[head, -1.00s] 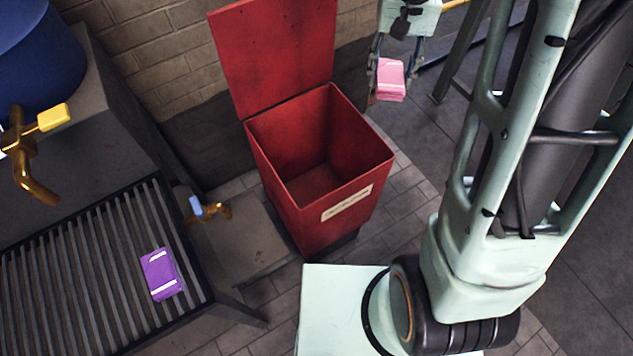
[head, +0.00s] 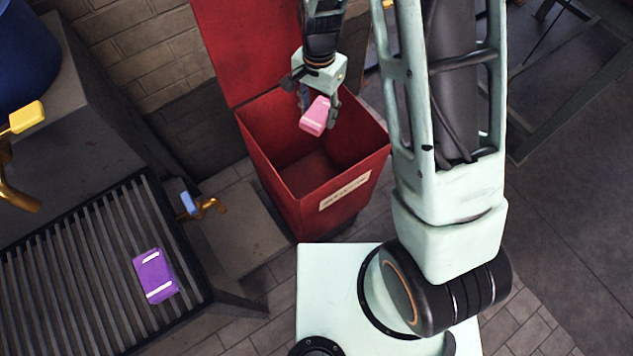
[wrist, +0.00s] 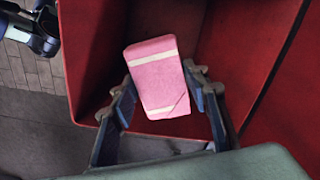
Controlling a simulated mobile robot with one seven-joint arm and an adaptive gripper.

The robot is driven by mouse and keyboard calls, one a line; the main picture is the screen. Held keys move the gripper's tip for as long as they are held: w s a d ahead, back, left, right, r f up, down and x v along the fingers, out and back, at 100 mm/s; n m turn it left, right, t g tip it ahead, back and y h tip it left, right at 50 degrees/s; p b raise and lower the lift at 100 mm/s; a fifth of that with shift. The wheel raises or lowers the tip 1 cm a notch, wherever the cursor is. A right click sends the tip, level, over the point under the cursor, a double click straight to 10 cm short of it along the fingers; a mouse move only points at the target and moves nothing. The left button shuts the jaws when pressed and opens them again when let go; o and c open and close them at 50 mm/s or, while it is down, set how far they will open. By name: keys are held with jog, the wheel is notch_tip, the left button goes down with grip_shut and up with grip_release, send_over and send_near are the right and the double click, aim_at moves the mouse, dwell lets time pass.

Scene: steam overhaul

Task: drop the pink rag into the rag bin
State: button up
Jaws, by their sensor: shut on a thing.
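The pink rag (head: 315,116), folded with pale stripes, is held between the fingers of my gripper (head: 318,104). In the wrist view the rag (wrist: 157,78) sits between the two dark fingertips (wrist: 157,88), with the red bin interior behind it. The rag bin (head: 345,198) is a red square bin with its lid (head: 240,50) standing open at the back and a pale label on its front. In the head view my gripper and the rag appear over the bin's opening. The exact height above the rim is hard to tell.
A purple folded rag (head: 155,276) lies on a dark slatted rack (head: 75,270) at left. Brass taps (head: 203,205) and a blue drum (head: 35,55) are nearby. A brick wall (head: 140,50) stands behind the bin. Grey floor is open at right.

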notch_tip(320, 180, down, 3)
jog(key=shift+f+b, duration=0.2)
jog(key=shift+b, duration=0.75)
jog(key=o, duration=1.3)
jog(key=shift+r, duration=0.15)
notch_tip(320, 180, up, 12)
jog(key=shift+f, duration=0.1)
